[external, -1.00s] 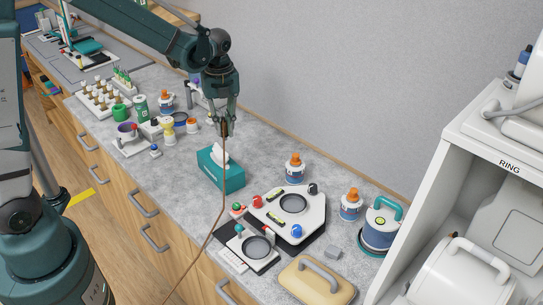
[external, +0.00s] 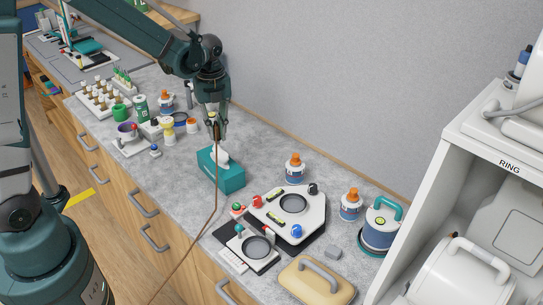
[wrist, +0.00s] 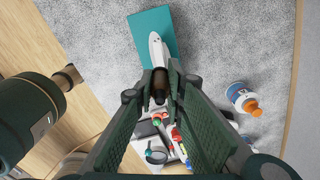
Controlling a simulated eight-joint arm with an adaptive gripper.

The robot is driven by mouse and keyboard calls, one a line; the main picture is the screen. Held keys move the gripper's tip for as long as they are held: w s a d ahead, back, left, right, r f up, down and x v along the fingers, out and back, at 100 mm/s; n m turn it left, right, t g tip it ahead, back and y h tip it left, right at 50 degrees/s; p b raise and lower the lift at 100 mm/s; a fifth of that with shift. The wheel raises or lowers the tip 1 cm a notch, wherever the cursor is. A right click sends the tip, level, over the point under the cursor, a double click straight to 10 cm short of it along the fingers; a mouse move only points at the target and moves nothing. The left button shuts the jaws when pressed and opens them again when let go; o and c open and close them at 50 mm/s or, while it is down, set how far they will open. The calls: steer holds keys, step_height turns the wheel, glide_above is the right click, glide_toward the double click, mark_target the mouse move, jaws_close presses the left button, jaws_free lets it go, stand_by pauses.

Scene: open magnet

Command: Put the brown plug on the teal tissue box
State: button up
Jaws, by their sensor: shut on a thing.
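My gripper (external: 216,130) is shut on the brown plug (external: 216,137), whose brown cord hangs down past the counter's front edge. The plug shows as a dark brown piece between the fingers in the wrist view (wrist: 160,84). The teal tissue box (external: 229,177) stands on the counter just below the plug, with a white tissue (external: 220,156) sticking out of its top. In the wrist view the box (wrist: 138,27) lies beyond the fingertips, partly covered by the tissue. The plug appears apart from the box, above the tissue.
A white panel (external: 310,222) with coloured knobs stands right of the box. An orange-capped bottle (external: 295,170) stands behind it. Several cups and jars stand to the left, including a green can (external: 139,106). Bare grey counter surrounds the box's left and back.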

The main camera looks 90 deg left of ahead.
mark_target(215, 122)
steer(key=shift+f, duration=1.7)
steer(key=shift+f, duration=2.05)
steer(key=shift+f, duration=0.15)
steer(key=o, duration=0.9)
steer(key=shift+r, duration=6.15)
